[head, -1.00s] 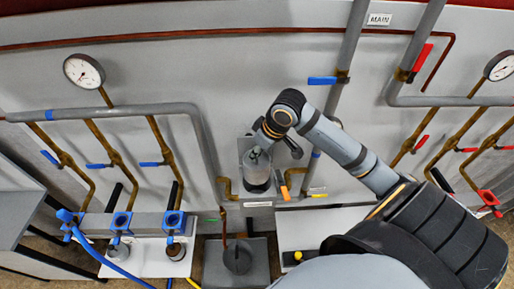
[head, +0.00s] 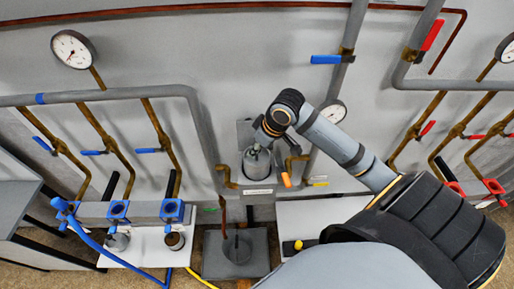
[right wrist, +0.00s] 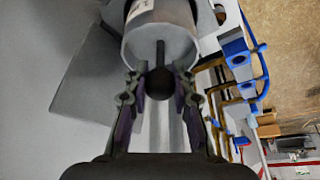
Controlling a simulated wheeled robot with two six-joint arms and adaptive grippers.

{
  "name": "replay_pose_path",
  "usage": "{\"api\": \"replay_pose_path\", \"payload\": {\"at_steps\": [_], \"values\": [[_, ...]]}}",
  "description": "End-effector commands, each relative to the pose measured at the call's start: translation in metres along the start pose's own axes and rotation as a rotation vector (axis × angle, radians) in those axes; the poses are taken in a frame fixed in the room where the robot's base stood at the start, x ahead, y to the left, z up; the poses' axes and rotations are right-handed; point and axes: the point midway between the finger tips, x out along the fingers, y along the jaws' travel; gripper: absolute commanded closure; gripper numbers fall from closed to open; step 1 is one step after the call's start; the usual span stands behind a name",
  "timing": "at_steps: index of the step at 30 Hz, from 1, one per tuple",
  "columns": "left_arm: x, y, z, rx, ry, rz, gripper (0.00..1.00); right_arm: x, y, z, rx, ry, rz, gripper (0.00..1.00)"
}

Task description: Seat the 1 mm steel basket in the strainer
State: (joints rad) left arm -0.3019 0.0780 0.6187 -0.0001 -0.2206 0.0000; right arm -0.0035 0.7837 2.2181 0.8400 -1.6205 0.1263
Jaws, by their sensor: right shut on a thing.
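My right gripper (head: 259,146) is over the strainer (head: 257,180), a grey cylindrical housing low on the wall above a small label plate. In the right wrist view its fingers (right wrist: 160,95) are shut on the dark knob of a stem. The stem rises from a grey cylinder with a white label, the basket (right wrist: 160,42). In the head view the basket (head: 255,160) shows as a grey shape below the fingers, at the strainer's mouth. I cannot tell how deep it sits or read its mesh size. My left gripper is not in view.
A white tray (head: 148,252) at the lower left holds two small cups under blue-flanged fittings. An orange-handled valve (head: 287,180) is close on the strainer's right. Pipes and a gauge (head: 333,112) are near my arm.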

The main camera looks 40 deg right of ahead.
Motion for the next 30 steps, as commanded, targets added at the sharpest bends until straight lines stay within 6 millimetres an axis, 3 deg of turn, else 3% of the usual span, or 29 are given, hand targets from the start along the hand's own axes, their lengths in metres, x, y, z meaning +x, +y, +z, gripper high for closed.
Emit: {"api": "replay_pose_path", "payload": {"at_steps": [30], "values": [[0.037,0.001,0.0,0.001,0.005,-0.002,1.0,0.057,0.0,0.023,0.0,0.0,-0.001,1.0]]}}
